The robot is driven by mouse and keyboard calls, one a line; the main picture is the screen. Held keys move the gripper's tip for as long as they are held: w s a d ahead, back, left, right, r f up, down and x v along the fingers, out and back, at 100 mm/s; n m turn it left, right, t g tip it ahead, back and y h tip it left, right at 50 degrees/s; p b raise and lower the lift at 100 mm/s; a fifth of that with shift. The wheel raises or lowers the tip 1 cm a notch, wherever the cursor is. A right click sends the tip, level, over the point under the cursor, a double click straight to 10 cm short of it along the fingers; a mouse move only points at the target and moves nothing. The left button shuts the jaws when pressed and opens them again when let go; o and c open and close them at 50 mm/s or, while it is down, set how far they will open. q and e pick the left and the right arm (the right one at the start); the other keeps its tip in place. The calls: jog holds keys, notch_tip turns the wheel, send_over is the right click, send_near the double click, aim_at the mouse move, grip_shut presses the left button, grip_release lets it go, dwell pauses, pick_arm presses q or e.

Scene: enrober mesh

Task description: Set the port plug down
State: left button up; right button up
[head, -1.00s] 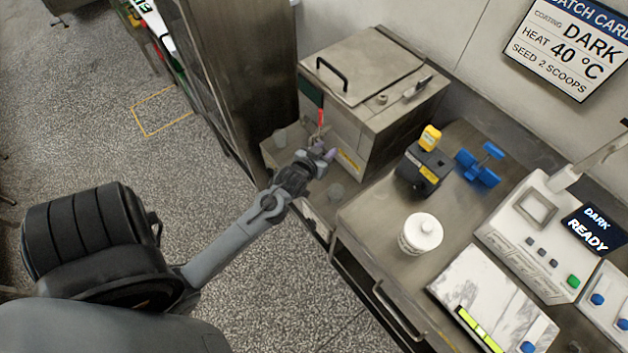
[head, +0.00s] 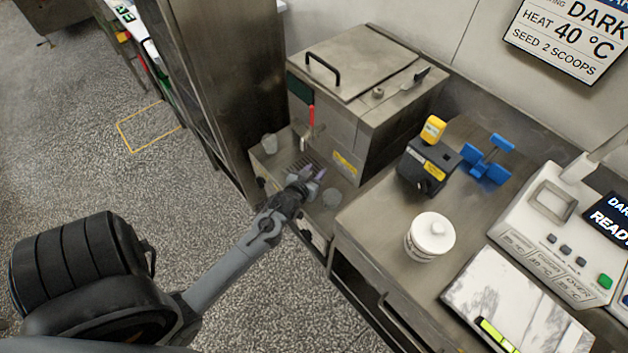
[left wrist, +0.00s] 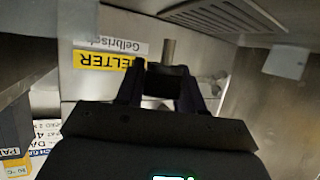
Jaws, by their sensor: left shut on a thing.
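My left gripper (head: 314,178) is over the low steel ledge in front of the steel tank unit. In the left wrist view its two dark fingers (left wrist: 160,88) are shut on a dark piece, which I take as the head of the port plug (left wrist: 168,52). A short grey metal cylinder sticks out beyond the fingers. The plug cannot be made out in the head view, where the gripper hides it. Whether it touches a surface is unclear. My right gripper is in neither view.
The tank unit (head: 350,85) has a red-handled tap (head: 311,118) above a slotted grate (head: 305,163). A bench holds a white lidded tub (head: 430,237) and a black device (head: 425,170).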

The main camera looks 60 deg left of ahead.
pick_arm(q)
jog(key=shift+f+b, duration=0.5)
jog(key=shift+f, duration=1.4)
jog(key=shift+f, duration=0.1)
jog(key=o, duration=1)
jog(key=shift+s+d+r, duration=0.1)
jog(key=shift+s+r, duration=0.1)
jog(key=p+v, duration=0.2)
jog(key=v, duration=0.9)
jog(key=shift+s+d+r, duration=0.15)
jog(key=shift+s, duration=0.1)
jog(key=shift+c, duration=0.2)
